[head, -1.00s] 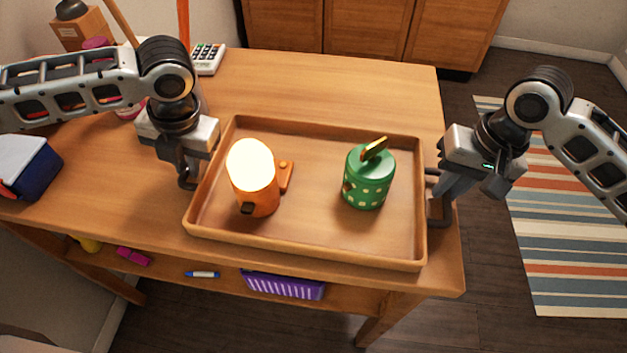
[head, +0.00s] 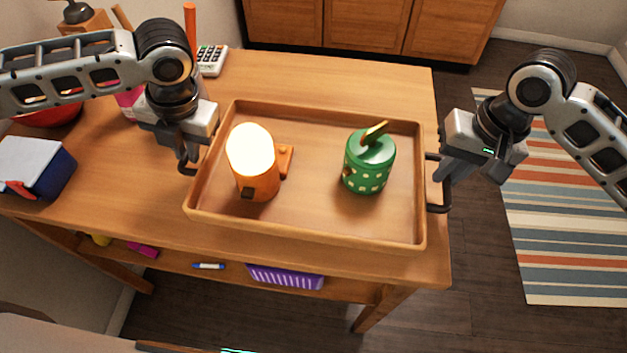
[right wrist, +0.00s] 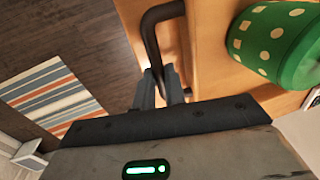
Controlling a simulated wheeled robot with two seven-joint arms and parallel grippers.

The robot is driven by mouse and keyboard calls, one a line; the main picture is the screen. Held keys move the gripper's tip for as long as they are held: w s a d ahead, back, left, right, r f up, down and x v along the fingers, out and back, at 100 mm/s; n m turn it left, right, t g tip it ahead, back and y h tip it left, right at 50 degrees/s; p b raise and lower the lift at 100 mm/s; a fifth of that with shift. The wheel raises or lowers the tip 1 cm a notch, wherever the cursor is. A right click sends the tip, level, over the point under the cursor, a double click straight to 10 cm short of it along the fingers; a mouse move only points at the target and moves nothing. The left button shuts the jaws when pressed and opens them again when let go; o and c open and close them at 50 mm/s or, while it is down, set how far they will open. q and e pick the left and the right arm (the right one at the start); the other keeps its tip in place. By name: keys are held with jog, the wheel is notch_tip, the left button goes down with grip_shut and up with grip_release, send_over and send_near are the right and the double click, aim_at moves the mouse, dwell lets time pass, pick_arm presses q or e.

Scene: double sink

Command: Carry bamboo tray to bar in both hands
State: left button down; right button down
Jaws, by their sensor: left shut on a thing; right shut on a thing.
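The bamboo tray (head: 310,226) is held level between my two grippers, over the wooden table. An orange cylinder with a glowing top (head: 254,170) stands on its left half. A green spotted canister (head: 368,165) with a gold handle stands on its right half and shows in the right wrist view (right wrist: 275,45). My left gripper (head: 188,160) is shut on the tray's dark left handle. My right gripper (head: 440,180) is shut on the dark right handle, which shows between the fingers in the right wrist view (right wrist: 160,45). The exact gap beneath the tray is hard to tell.
The wooden table (head: 330,75) lies beneath. A calculator (head: 211,60), a blue box (head: 35,165) and a red bowl (head: 50,116) are on its left part. A purple basket (head: 286,277) sits on the lower shelf. A striped rug (head: 560,240) lies on the floor at right.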

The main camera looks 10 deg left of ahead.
pick_arm(q)
jog(key=shift+r, duration=0.1)
pick_arm(e)
jog(key=shift+r, duration=0.1)
